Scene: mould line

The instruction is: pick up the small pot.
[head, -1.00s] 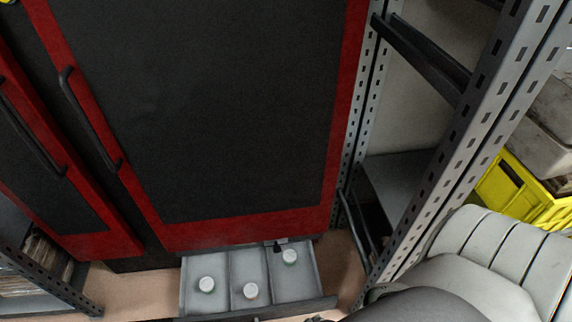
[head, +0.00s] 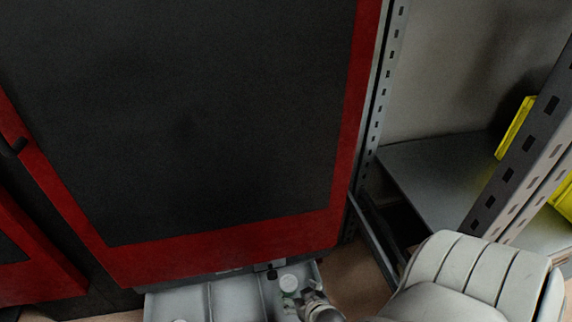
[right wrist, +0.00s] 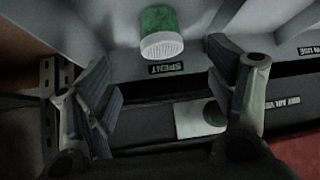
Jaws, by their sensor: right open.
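A small green pot with a white ribbed lid (head: 288,283) stands in the right compartment of the open grey drawer (head: 235,297). The pot also shows in the right wrist view (right wrist: 160,32), beyond the fingertips. My right gripper (head: 313,298) is at the drawer's right side, close beside the pot in the head view. In the right wrist view its two fingers (right wrist: 163,68) are spread wide with nothing between them, the pot lying ahead of the gap. My left gripper is not in view.
A label reading SPENT (right wrist: 166,69) is on the drawer near the pot. Another white lid (head: 180,321) barely shows at the bottom edge. A red-framed black cabinet door (head: 200,130) rises behind the drawer. A slotted metal rack (head: 520,150) with yellow bins stands at the right.

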